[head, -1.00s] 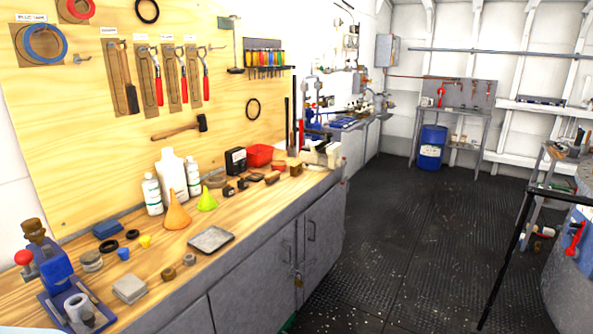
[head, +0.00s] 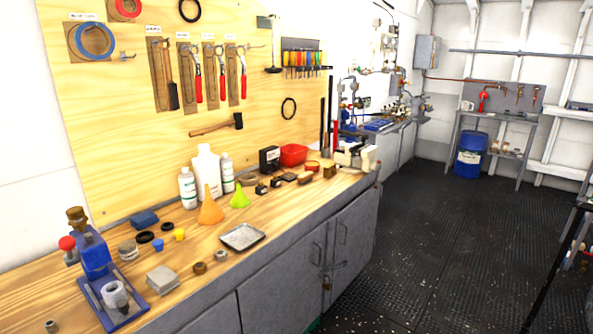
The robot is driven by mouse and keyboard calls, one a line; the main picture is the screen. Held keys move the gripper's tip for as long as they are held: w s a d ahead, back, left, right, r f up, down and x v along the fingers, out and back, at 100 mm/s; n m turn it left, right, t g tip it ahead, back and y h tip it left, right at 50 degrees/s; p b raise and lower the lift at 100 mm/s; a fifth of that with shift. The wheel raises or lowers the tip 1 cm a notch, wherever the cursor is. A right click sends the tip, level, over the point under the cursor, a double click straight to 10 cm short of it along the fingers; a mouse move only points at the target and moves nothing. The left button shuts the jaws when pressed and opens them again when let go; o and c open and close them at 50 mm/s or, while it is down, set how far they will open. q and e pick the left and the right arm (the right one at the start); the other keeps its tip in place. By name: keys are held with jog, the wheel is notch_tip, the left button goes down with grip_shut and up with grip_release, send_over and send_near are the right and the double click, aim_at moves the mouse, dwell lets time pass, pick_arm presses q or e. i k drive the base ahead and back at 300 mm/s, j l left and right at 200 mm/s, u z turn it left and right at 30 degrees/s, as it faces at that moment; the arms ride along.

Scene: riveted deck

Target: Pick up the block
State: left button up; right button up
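Several block-like things lie on the wooden workbench (head: 68,287), and I cannot tell which one the task names. A pale grey block (head: 162,280) lies near the front edge, right of a blue press-like tool (head: 95,255). A small dark blue block (head: 144,219) lies farther back. A small brown block (head: 329,171) sits toward the far end of the bench. Neither of my grippers shows in the head view.
White bottles (head: 207,165), an orange funnel (head: 210,208), a green funnel (head: 239,197) and a metal tray (head: 242,237) stand around the bench middle. A pegboard of tools backs it. The dark floor (head: 430,240) to the right is clear.

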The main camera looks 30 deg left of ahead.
aim_at(329, 169)
jog(key=i+l+u, duration=0.1)
jog(key=i+u, duration=0.3)
jog(key=i+l+u, duration=0.4)
jog(key=i, duration=0.15)
jog(key=i+l+u, duration=0.1)
jog(key=i+l, duration=0.55)
jog(key=i, duration=0.25)
jog(key=i+l+u, duration=0.1)
jog(key=i+l, duration=0.65)
jog(key=i, duration=0.1)
